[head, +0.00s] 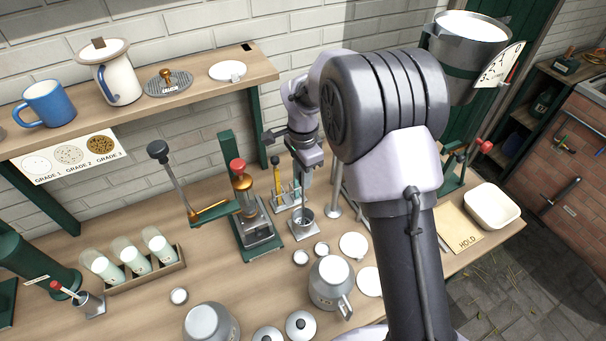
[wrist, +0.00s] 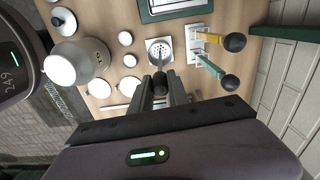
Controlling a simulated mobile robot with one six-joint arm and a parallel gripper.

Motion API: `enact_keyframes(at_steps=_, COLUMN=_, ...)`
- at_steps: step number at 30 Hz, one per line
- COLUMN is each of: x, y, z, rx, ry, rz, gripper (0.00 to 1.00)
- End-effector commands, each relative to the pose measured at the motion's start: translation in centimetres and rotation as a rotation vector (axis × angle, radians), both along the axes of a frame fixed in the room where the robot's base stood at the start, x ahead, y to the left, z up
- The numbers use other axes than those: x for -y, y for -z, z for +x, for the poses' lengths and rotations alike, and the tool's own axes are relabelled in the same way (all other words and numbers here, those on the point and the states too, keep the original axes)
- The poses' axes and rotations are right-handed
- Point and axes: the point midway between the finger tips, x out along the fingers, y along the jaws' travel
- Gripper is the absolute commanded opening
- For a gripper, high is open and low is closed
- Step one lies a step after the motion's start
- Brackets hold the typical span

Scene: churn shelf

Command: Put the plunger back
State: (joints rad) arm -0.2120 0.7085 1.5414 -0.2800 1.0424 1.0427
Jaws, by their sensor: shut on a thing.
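My gripper (head: 308,168) points down over the back middle of the bench. In the wrist view its fingers (wrist: 160,86) are shut on a dark round knob, apparently the plunger's top. The plunger's pale thin shaft (head: 305,186) hangs below the fingers in the head view. Below it is a small metal cup (head: 303,218) on a square plate. In the wrist view a pale disc with dark holes (wrist: 158,48) shows over that square plate (wrist: 167,60). I cannot tell whether the plunger's lower end is inside the cup or just above it.
A small rack (head: 287,200) with a yellow-handled tool (head: 276,172) stands close left of the cup. A green-based press (head: 255,228) is further left. A slim metal post (head: 335,203) stands close right. Lids and a metal can (head: 330,283) lie in front.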

Motion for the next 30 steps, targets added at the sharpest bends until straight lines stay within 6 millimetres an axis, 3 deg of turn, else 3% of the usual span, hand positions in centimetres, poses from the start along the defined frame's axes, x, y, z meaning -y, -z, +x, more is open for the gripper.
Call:
enact_keyframes(at_steps=2, x=0.0, y=-0.1, z=0.0, rx=0.0, ry=0.0, rz=0.0, gripper=0.0)
enact_keyframes(at_steps=3, x=0.0, y=-0.1, z=0.0, rx=0.0, ry=0.0, rz=0.0, gripper=0.25)
enact_keyframes(at_steps=6, x=0.0, y=-0.1, z=0.0, rx=0.0, ry=0.0, rz=0.0, gripper=0.45)
enact_keyframes(at_steps=17, x=0.0, y=-0.6, z=0.0, rx=0.001, ry=0.0, rz=0.0, gripper=0.47)
enact_keyframes(at_steps=20, x=0.0, y=-2.8, z=0.1, rx=0.003, ry=-0.001, rz=0.001, gripper=0.47)
enact_keyframes(at_steps=30, x=0.0, y=-14.0, z=0.1, rx=0.004, ry=0.0, rz=0.001, gripper=0.47)
